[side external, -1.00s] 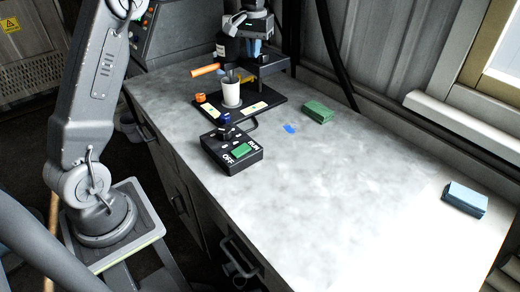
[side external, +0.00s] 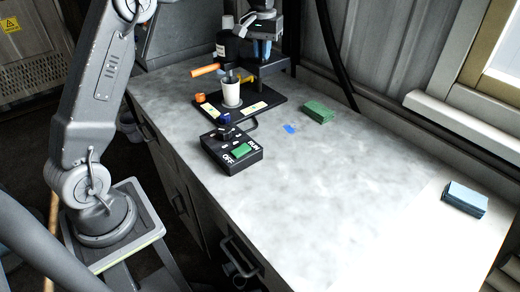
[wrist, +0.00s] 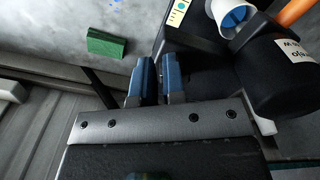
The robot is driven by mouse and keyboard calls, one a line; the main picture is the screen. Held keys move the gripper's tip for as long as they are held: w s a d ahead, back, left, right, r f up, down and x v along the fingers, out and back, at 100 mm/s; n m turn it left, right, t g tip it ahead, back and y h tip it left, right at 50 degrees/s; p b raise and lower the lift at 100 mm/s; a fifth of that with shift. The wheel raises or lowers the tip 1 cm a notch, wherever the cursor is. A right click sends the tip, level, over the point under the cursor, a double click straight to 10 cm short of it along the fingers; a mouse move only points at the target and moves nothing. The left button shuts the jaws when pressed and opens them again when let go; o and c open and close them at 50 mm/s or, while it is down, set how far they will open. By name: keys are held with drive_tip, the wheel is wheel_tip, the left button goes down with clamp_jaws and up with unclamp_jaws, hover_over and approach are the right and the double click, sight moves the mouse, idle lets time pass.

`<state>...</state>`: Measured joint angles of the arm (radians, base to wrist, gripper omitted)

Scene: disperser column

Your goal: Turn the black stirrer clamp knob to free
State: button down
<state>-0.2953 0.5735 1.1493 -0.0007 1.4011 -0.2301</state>
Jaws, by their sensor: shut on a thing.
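My gripper (side external: 262,48) is at the stand behind the white cup, at the back of the bench. In the wrist view its two blue fingers (wrist: 157,66) are shut on a dark part between them, which I take to be the black stirrer clamp knob. The fingers hide most of the knob, so its turn angle cannot be read. The black stirrer body (side external: 227,45) with a white label is left of my gripper. It also shows in the wrist view (wrist: 272,85), at the right. An orange handle (side external: 207,70) sticks out to the left below it.
The white cup (side external: 232,95) stands on the black base plate (side external: 279,99) under the stirrer. A black OFF/RUN control box (side external: 218,155) sits in front. A green block (side external: 318,112) and a grey-blue block (side external: 465,198) lie rightward.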

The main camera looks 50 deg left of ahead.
drive_tip(key=shift+d+f, duration=0.3)
drive_tip(key=shift+f, duration=0.4)
wheel_tip(320, 180, up, 6)
drive_tip(key=shift+s+r, duration=0.2)
idle(0.3)
